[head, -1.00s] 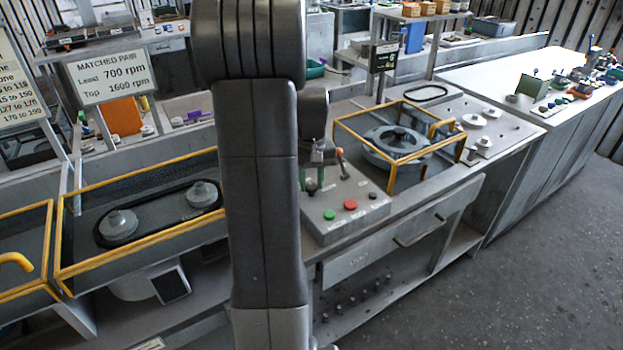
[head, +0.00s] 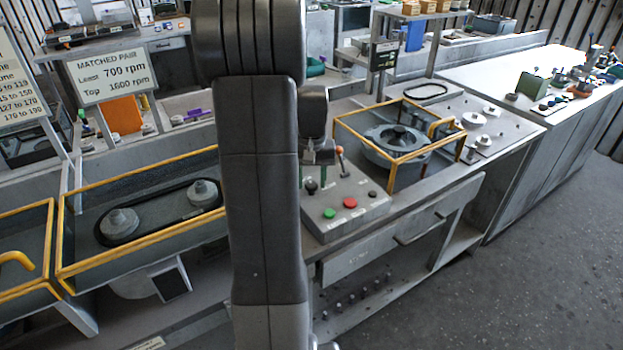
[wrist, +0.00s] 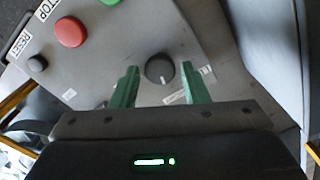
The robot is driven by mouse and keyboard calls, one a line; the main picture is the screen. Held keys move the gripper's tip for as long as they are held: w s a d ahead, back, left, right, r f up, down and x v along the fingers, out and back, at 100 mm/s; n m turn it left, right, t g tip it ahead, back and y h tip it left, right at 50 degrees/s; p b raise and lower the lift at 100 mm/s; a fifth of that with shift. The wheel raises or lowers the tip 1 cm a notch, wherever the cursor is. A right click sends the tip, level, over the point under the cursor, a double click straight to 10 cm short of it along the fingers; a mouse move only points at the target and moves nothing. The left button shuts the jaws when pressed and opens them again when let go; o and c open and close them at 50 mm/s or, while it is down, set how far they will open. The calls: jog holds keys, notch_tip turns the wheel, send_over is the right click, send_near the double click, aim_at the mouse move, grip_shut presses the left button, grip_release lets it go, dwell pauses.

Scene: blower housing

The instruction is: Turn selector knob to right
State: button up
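The selector knob (wrist: 159,68) is a round dark knob with a white pointer line on the grey control box. In the wrist view its line points toward the bottom edge, slightly right. In the head view the black knob (head: 312,187) shows at the box's left. My gripper (wrist: 160,75) is open, its two green fingers apart with the knob seen between them. A gap shows on each side, and I see no contact. How high the fingertips are above the panel is unclear. In the head view my arm partly hides my gripper (head: 311,170).
The control box (head: 340,222) also carries a green button (head: 329,213), a red button (head: 350,203), a small black button (head: 372,194) and an orange-tipped lever (head: 341,160). A yellow-framed guard (head: 366,126) around a round housing (head: 385,155) stands close to its right.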

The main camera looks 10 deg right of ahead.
aim_at(312, 184)
jog(key=shift+o, duration=0.7)
notch_tip(312, 184, up, 14)
jog(key=shift+f, duration=0.2)
notch_tip(312, 184, down, 14)
jog(key=shift+r, duration=0.1)
dwell(0.5)
jog(key=shift+r, duration=0.1)
